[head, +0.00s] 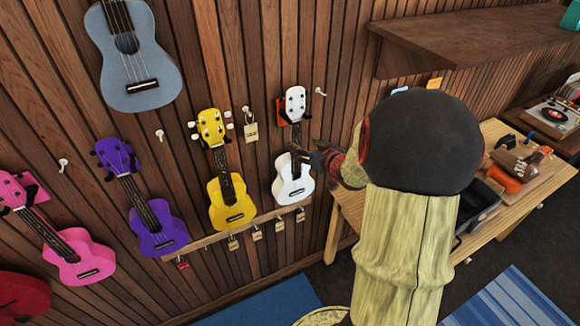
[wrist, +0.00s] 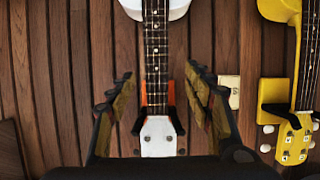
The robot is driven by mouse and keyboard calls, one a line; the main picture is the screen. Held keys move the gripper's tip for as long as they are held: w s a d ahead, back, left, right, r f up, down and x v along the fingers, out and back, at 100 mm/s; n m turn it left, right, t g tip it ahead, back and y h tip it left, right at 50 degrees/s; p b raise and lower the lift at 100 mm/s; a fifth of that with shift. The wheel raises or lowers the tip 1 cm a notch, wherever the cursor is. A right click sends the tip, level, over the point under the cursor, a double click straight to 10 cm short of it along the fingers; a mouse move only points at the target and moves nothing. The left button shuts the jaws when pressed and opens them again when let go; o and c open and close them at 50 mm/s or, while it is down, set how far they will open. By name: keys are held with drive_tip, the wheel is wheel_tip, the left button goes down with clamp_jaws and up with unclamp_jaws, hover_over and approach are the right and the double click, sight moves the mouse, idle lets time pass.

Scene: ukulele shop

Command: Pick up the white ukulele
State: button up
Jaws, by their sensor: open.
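The white ukulele (head: 293,178) hangs upright on the wooden slat wall, to the right of the yellow one. Its white headstock is at the top and its dark neck runs down to the white body. In the wrist view the white ukulele (wrist: 158,135) appears upside down, with the headstock low and the body cut off at the top. An orange and black hanger holds its neck near the headstock. My gripper (wrist: 160,90) is open, with one finger on each side of the neck and gaps to both. In the head view my gripper (head: 312,155) is beside the neck, partly hidden by my arm.
A yellow ukulele (head: 228,195) hangs close on the left, then purple (head: 150,215) and pink (head: 75,250) ones. A grey ukulele (head: 138,60) hangs higher. A thin ledge (head: 205,240) with tags runs below. A wooden table (head: 345,208) stands right, under a wall shelf (head: 460,45).

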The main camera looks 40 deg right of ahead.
sight(297, 140)
drive_tip(key=x, duration=0.7)
drive_tip(key=shift+d, duration=0.3)
drive_tip(key=shift+c, duration=0.4)
clamp_jaws()
drive_tip(key=shift+r, duration=0.1)
idle(0.4)
